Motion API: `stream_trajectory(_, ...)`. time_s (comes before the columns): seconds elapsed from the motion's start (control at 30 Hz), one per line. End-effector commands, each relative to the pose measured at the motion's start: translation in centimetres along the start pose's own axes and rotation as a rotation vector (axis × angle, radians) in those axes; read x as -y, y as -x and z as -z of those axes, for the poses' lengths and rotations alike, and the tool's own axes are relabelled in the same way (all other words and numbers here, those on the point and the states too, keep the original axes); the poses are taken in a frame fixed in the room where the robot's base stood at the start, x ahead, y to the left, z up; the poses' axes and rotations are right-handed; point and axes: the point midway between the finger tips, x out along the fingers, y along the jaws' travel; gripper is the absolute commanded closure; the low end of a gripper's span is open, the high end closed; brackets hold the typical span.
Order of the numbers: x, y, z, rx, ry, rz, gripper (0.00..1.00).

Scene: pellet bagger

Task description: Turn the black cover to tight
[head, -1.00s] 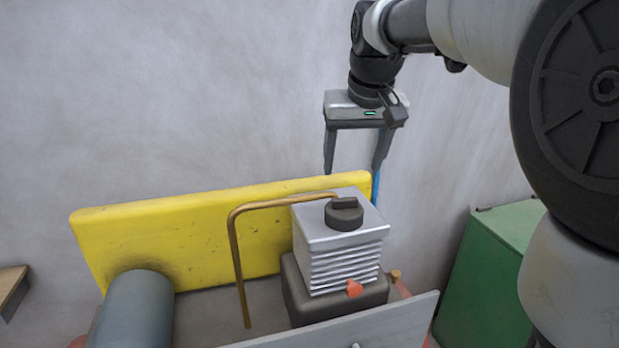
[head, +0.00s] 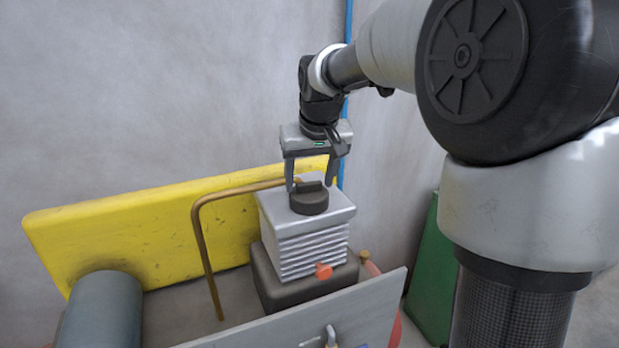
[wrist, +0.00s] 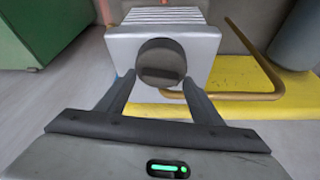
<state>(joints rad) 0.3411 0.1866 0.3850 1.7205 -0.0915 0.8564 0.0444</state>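The black cover (head: 309,199) is a round dark cap with a raised bar grip, on top of the light grey finned block (head: 302,238). In the wrist view the cover (wrist: 161,62) shows just beyond the fingertips, roughly centred between them. My gripper (head: 312,186) is open and empty, pointing down, with its fingers apart behind and above the cover. In the wrist view my gripper (wrist: 157,82) shows a wide gap between its fingers. I cannot tell whether either finger touches the cover.
A bent copper pipe (head: 197,235) runs beside the block. A yellow panel (head: 130,235) stands behind it, a grey cylinder (head: 103,312) lies at left, and a grey front plate (head: 365,310) is in front. An orange knob (head: 323,271) sticks out below the fins. A green cabinet (head: 428,275) stands right.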

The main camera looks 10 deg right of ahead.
Motion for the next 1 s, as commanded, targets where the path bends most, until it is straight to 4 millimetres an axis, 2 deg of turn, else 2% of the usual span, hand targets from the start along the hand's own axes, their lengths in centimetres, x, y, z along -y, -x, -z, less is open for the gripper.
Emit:
stream_trajectory(0.03, 0.0, 0.02, 0.01, 0.0, 0.0, 0.0, 0.5)
stream_trajectory(0.2, 0.0, 0.04, 0.01, 0.0, 0.0, 0.0, 0.76)
stream_trajectory(0.57, 0.18, 0.01, 0.01, -0.001, -0.056, -0.023, 0.76)
stream_trajectory(1.0, 0.54, -0.04, 0.14, -0.002, -0.376, -0.157, 0.76)
